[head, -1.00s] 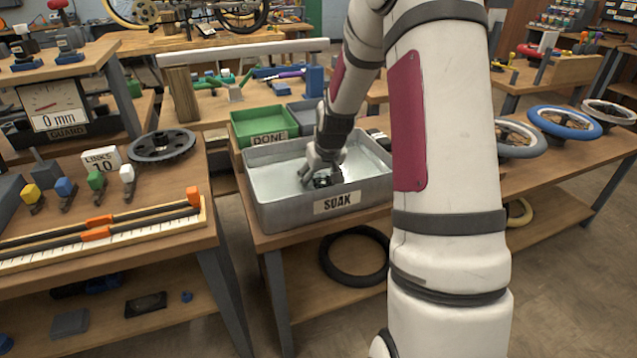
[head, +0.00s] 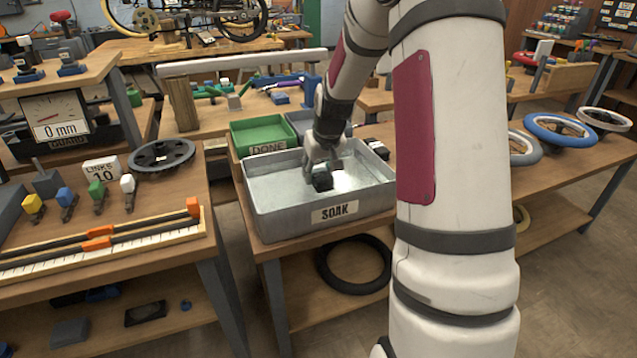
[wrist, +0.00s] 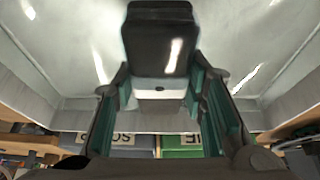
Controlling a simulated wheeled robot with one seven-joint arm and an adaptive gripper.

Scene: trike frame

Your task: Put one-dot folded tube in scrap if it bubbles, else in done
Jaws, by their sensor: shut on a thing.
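My gripper (head: 322,165) is shut on the black folded tube (head: 322,181), inside the SOAK tray (head: 334,211). The wrist view shows the tube (wrist: 160,35) between the green finger pads, with a white band bearing one dark dot (wrist: 160,90). I see no clear bubbles around it; bright glints lie on the tray floor, and I cannot tell whether the tube is under water. The green DONE bin (head: 262,131) stands behind the tray. A grey-blue bin (head: 303,119), its label partly reading "SC" in the wrist view (wrist: 110,139), stands beside it, partly hidden by my arm.
A black tyre (head: 354,265) lies on the shelf below the tray. The left bench holds a dark toothed wheel (head: 162,156), a LINKS 10 sign (head: 101,169) and a ruler (head: 100,247). Steering-wheel-like rings (head: 561,129) stand on the right bench.

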